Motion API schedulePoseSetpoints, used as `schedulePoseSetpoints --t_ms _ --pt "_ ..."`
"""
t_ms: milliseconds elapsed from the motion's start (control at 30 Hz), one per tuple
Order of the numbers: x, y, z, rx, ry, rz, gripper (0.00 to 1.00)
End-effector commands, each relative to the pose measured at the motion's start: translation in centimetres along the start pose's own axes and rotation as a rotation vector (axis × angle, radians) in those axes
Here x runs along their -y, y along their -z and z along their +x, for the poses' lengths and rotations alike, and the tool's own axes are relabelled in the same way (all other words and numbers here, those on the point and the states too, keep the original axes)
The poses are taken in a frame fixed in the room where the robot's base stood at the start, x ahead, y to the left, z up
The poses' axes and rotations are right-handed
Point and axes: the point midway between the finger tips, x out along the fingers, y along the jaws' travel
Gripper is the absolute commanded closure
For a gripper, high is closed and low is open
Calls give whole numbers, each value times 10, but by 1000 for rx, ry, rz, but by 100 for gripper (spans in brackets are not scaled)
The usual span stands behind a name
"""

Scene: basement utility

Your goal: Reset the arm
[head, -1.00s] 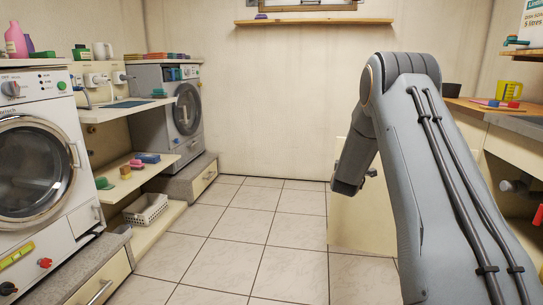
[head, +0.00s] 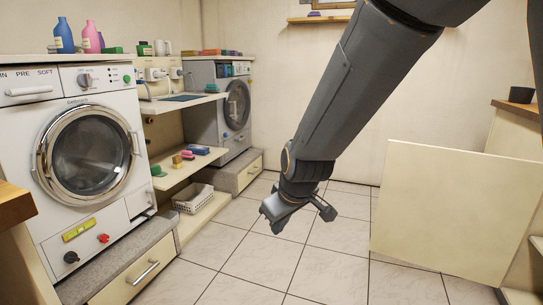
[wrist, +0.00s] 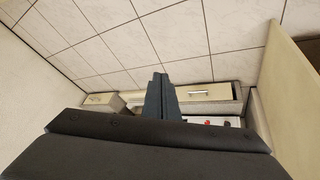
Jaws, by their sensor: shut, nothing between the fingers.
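My arm reaches into the head view from the top right and slopes down to the left. My gripper (head: 283,214) hangs at its lower end, above the tiled floor in the middle of the room. In the wrist view the fingers (wrist: 160,82) are together, with nothing between them. The gripper is clear of the furniture in the head view.
A white washing machine (head: 90,160) stands at the left. A grey machine (head: 228,125) stands farther back, with shelves and a white basket (head: 193,199) between them. A cream panel (head: 445,210) stands at the right. Floor tiles (head: 225,245) are free in the middle.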

Motion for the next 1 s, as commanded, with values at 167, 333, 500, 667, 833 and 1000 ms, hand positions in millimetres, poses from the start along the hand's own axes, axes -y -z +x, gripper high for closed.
schedulePoseSetpoints --t_ms 167,333,500,667,833,1000 --pt "81 -60 -40 165 111 83 100" --pt "121 -107 -69 290 149 140 100" --pt "147 -148 -93 396 161 182 100" --pt "158 -176 -115 471 153 219 100" --pt "144 -171 -130 472 141 255 100" --pt "129 -168 -148 475 126 298 100"
